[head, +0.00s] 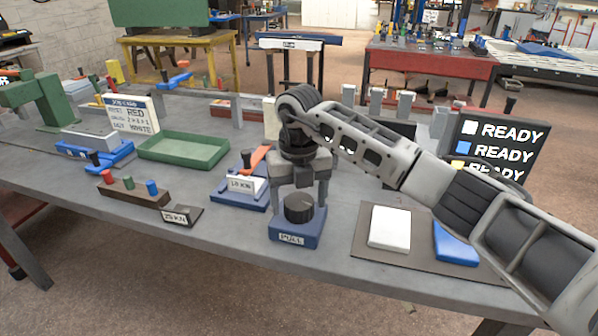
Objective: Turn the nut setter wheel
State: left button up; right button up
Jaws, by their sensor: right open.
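A round black knob-like wheel (299,208) stands on a small blue block (297,232) near the table's front edge; the block's label seems to read "FULL" or "PULL". I take this to be the nut setter wheel. My right gripper (299,190) points down over it, open, with its fingers on either side of and around the top of the wheel. I cannot tell whether the fingers touch it. My left gripper is not in view.
A blue fixture with an orange lever (255,160) stands close left of the gripper. A peg rack (133,189) and green tray (184,149) lie farther left. A dark mat (363,250) with a white block (389,228) and blue block (455,243) lies right. A READY screen (497,150) stands behind.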

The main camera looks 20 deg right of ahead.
aim_at(299, 201)
notch_tip(299, 201, up, 15)
jog(key=shift+r+b, duration=0.15)
jog(key=shift+b, duration=0.25)
